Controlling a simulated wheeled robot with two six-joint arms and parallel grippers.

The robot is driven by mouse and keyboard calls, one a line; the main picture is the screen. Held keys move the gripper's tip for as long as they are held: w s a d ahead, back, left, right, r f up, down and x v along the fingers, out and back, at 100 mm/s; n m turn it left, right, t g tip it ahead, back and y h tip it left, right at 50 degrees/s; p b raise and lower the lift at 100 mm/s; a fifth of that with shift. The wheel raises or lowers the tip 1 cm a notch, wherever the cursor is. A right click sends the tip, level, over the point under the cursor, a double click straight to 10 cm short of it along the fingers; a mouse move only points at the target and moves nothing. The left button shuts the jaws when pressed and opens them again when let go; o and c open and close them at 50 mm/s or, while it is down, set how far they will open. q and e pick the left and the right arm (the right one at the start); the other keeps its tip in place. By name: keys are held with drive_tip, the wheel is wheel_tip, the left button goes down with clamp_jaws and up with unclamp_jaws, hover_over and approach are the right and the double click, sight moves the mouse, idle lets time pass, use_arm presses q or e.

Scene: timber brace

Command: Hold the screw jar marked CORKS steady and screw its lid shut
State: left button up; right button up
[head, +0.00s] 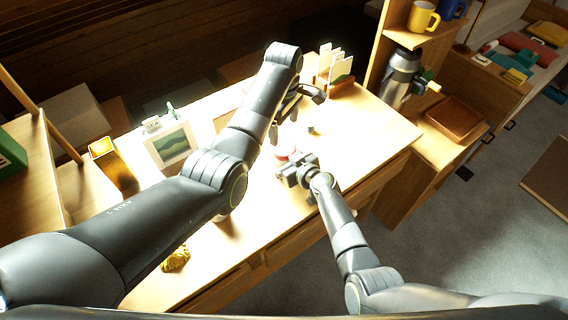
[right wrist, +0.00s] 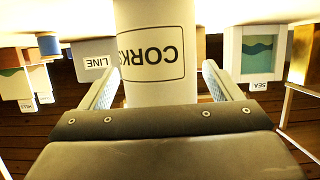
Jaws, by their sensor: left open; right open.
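The jar marked CORKS (right wrist: 155,52) is a pale cylinder with a framed label; it appears upside down in the right wrist view. It stands between the two fingers of my right gripper (right wrist: 165,88), which are open, with a gap visible at least on the right side. In the head view my right gripper (head: 286,170) is beside a small washed-out, reddish thing (head: 283,153), probably part of the jar. My left gripper (head: 298,105) is open and empty above and behind that spot. I cannot make out the lid or whether it is on the jar.
A framed picture (head: 172,146) and an amber box (head: 112,163) stand left on the bright desk (head: 375,130). A card holder (head: 337,82) stands at the back right. A small dark object (head: 312,129) lies near the grippers. A crumpled yellow cloth (head: 175,260) lies at the front.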

sight(284, 147)
drive_tip(key=shift+c, duration=0.4)
drive_tip(key=c, duration=1.7)
use_arm(q)
drive_tip(key=shift+m, duration=0.3)
use_arm(e)
clamp_jaws()
use_arm(q)
drive_tip(key=m, duration=0.3)
drive_tip(key=shift+m, duration=0.4)
drive_tip(key=shift+f, duration=4)
